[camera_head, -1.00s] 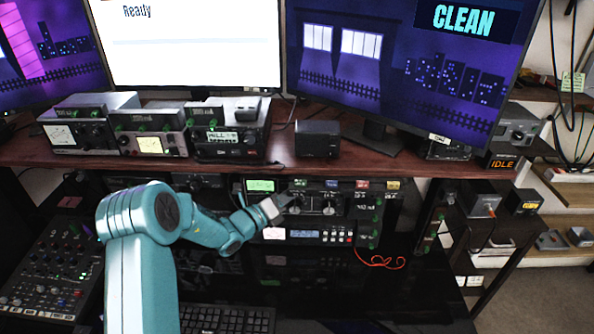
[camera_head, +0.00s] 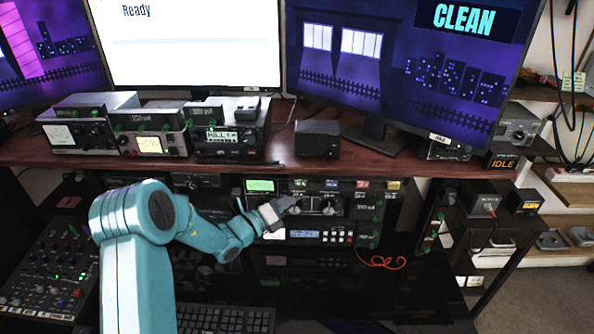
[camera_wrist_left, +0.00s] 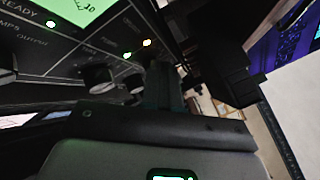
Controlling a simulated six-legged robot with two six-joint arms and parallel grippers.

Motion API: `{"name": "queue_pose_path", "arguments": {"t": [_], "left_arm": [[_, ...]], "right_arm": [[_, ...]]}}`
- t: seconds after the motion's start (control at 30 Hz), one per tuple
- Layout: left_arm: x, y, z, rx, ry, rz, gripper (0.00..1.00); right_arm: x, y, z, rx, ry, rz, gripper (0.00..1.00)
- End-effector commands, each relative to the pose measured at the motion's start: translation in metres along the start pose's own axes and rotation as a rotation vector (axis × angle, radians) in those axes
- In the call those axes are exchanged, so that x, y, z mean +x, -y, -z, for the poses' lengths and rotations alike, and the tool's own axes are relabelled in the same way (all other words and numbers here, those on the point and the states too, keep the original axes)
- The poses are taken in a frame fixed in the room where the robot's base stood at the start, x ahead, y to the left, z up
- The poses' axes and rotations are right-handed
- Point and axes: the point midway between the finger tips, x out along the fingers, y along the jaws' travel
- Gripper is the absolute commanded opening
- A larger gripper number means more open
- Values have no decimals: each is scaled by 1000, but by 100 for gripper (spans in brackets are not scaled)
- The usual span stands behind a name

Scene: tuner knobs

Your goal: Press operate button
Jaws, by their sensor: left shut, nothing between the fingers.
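The black tuner panel (camera_head: 350,207) sits in the rack below the desk, with a green lit display (camera_head: 260,186) and dark round knobs. My left gripper (camera_head: 292,202) is shut and empty in front of this panel, just right of the green display. In the left wrist view, my shut fingers (camera_wrist_left: 165,85) point toward the panel beside dark knobs (camera_wrist_left: 98,78) and two small lit lamps (camera_wrist_left: 137,49). I cannot make out which control is the operate button, or whether the fingertips touch the panel. My right gripper is not in view.
A red-brown desk (camera_head: 370,166) overhangs the rack and carries several radio units and monitors. A unit with a small display (camera_head: 305,234) sits just below my gripper. A red cable (camera_head: 380,261) hangs at the right. A keyboard (camera_head: 226,320) lies below.

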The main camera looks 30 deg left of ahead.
Motion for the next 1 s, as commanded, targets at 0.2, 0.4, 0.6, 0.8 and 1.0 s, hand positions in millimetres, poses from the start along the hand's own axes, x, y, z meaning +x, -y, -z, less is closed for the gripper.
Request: {"name": "queue_pose_path", "arguments": {"t": [0.2, 0.4, 0.6, 0.8, 1.0], "left_arm": [[-18, 13, 12, -1, 0, -1, 0], [-32, 23, 23, -1, 0, -2, 0], [-36, 26, 26, 1, 1, -1, 0], [-36, 26, 26, 1, 1, -1, 0], [-36, 26, 26, 0, 0, -1, 0]], "right_arm": [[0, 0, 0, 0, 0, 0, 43], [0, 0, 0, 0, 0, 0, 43], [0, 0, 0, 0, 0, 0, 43], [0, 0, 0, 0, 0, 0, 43], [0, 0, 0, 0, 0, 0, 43]]}}
